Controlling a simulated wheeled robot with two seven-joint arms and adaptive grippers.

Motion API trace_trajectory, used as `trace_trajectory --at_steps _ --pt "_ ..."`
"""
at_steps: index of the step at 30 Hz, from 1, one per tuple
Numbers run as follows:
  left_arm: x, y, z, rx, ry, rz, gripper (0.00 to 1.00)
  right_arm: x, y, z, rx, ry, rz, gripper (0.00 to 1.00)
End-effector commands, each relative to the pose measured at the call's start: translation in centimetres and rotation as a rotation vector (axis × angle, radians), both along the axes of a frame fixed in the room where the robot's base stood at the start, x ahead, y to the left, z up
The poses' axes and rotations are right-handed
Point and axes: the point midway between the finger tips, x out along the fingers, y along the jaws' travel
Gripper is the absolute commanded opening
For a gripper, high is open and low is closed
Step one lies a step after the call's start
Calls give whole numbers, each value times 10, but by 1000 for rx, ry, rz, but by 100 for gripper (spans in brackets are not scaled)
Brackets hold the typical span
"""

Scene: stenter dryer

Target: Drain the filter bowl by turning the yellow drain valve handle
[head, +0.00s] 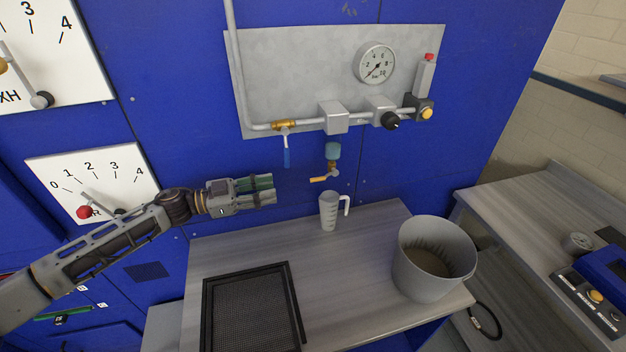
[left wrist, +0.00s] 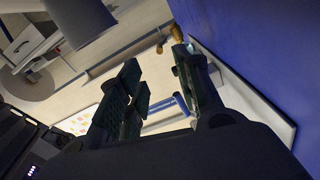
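The yellow drain valve handle (head: 319,179) sticks out to the left from the brass drain valve (head: 332,168) under the blue-grey filter bowl (head: 333,150). My left gripper (head: 271,189) reaches in from the left, a little left of the handle and apart from it. Its two green-padded fingers (left wrist: 160,92) stand apart with nothing between them in the left wrist view. A yellow-orange part (left wrist: 177,33) near the fingertips there looks like the drain handle. My right gripper is not in view.
A blue-handled valve (head: 287,157) hangs from the pipe above my gripper. A pressure gauge (head: 375,63) is on the grey panel (head: 300,70). A grey bucket (head: 432,262) and a black mesh frame (head: 252,312) are on the bench (head: 345,300). Room between gripper and handle is clear.

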Motion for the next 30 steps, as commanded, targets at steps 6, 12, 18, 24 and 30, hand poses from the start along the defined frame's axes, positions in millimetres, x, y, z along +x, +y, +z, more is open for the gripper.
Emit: trace_trajectory --at_steps 6,12,18,24,30 --pt "0 2 3 3 -3 -7 34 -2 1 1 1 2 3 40" --pt "0 2 3 3 -3 -8 34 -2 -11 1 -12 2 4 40" --pt "0 1 3 3 -3 -8 34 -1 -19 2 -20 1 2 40" --pt "2 -5 4 2 -4 -8 34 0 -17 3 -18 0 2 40" --pt "7 -19 5 1 -5 -8 34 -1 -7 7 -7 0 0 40"
